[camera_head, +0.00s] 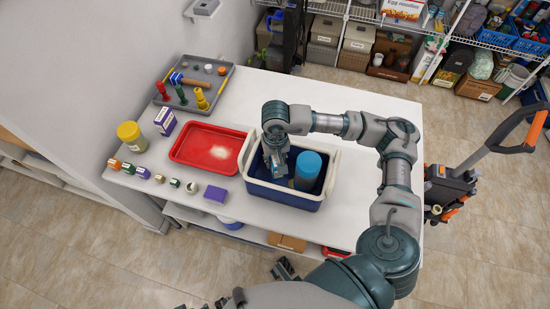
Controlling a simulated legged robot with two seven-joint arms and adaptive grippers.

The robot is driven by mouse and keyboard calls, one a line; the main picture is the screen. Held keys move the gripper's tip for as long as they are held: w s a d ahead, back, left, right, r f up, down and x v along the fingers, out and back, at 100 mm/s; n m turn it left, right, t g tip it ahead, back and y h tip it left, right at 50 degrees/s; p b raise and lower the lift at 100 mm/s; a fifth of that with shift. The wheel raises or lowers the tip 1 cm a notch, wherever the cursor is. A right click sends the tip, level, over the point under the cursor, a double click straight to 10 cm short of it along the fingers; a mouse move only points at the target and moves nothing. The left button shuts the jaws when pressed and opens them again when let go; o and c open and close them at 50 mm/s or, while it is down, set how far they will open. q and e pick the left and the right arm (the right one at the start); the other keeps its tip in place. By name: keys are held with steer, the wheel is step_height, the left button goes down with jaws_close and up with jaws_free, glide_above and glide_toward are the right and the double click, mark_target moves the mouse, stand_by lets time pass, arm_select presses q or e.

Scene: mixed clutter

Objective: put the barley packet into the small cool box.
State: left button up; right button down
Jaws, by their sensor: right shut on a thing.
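The small cool box (284,196) is a dark blue open tub with a cream rim, on the white table. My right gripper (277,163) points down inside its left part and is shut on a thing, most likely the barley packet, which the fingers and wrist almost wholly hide. A blue-topped cylinder (308,165) stands in the right part of the box, beside the gripper. What I take to be my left gripper (284,268) is low in front of the table; its jaw opening is unclear.
A red tray (185,150) sits left of the cool box. A grey tray (205,95) with a hammer and pegs is behind it. A yellow-lidded jar (131,136), a purple carton (165,122), a purple block (215,194) and several small pieces stand at the left. The table's right end is clear.

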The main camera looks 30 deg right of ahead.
steer(key=shift+f, duration=0.3)
steer(key=shift+f+b, duration=0.2)
steer(key=shift+b, duration=0.2)
steer(key=shift+f+b, duration=0.3)
steer(key=shift+f, duration=0.25)
steer(key=shift+f+b, duration=0.3)
steer(key=shift+b, duration=0.05)
arm_select(q)
steer(key=shift+w+d+r+t+h, duration=0.15)
steer(key=shift+w+d+r+t, duration=0.1)
steer(key=shift+w+r+t, duration=0.3)
steer(key=shift+w+d+r+t+h, duration=0.1)
steer(key=shift+w+d+r+t, duration=0.25)
steer(key=shift+w+r, duration=0.4)
steer(key=shift+w+d+r+t+h, duration=0.15)
steer(key=shift+w+r+t, duration=0.35)
steer(key=shift+w+r, duration=0.15)
arm_select(e)
steer(key=shift+f, duration=0.3)
arm_select(q)
steer(key=shift+w+b, duration=0.25)
steer(key=shift+b, duration=0.05)
arm_select(e)
steer(key=shift+f, duration=0.1)
